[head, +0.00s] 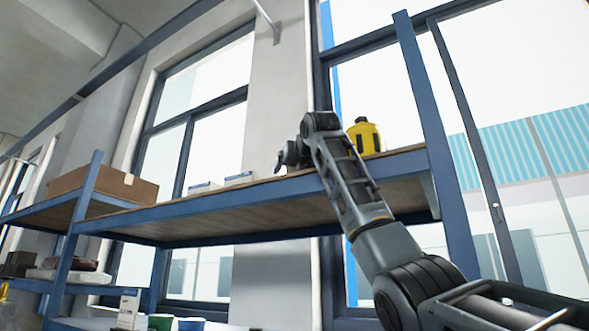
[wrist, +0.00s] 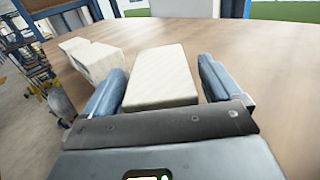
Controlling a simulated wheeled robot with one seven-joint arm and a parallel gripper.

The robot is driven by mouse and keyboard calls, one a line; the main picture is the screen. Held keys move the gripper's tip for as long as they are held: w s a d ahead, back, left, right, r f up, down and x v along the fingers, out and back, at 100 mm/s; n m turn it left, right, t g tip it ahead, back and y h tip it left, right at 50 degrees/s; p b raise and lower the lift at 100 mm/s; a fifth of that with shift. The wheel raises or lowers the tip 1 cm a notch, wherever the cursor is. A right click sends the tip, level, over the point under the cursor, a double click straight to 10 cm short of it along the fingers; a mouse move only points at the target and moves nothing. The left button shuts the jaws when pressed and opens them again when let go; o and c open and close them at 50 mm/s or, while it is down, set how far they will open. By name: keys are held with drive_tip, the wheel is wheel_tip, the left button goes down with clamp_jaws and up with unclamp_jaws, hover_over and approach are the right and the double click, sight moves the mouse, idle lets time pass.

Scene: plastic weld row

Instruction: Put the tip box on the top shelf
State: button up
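A pale, flat-topped box, which I take to be the tip box (wrist: 160,75), lies on the wooden top shelf (wrist: 265,60) in the wrist view. My gripper (wrist: 162,82) has one blue-grey finger on each side of it. Narrow gaps show between the fingers and the box, clearest on the right, so the gripper looks open around it. In the head view my gripper (head: 287,158) is low over the top shelf (head: 245,205), near its front edge. The box cannot be made out there.
Two white boxes (wrist: 90,57) stand left of the tip box on the same shelf. A yellow and black container (head: 364,136) is at the shelf's right end. A cardboard box (head: 103,184) sits on the left shelf section. A blue upright (head: 432,130) rises right of my arm.

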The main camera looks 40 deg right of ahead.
drive_tip(key=shift+r, duration=0.25)
drive_tip(key=b+v, duration=0.4)
drive_tip(key=v, duration=0.8)
drive_tip(key=shift+a+b, duration=0.1)
drive_tip(key=shift+b, duration=0.25)
drive_tip(key=shift+s+f, duration=0.1)
